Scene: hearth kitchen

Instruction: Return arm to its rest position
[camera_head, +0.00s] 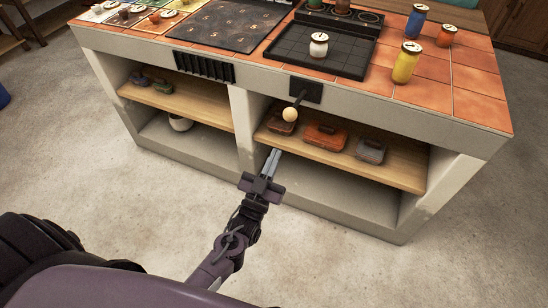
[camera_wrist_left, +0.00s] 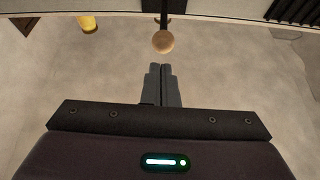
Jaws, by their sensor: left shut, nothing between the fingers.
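My left gripper (camera_head: 272,161) is shut and empty in front of the counter's open shelves in the head view. Its closed fingers also show in the left wrist view (camera_wrist_left: 162,84). A dark lever with a pale round knob (camera_head: 290,114) sticks out from the counter front, just beyond the fingertips in the picture. The same knob (camera_wrist_left: 163,41) shows in the wrist view, with a visible space between it and the fingers. My right gripper is in neither view.
The tiled counter (camera_head: 480,108) holds a dark tray (camera_head: 322,62) with a white jar (camera_head: 318,45), and a yellow jar (camera_head: 406,62). Lidded containers, one orange (camera_head: 324,136), stand on the wooden shelf (camera_head: 400,170). The floor (camera_head: 130,190) before the counter is clear.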

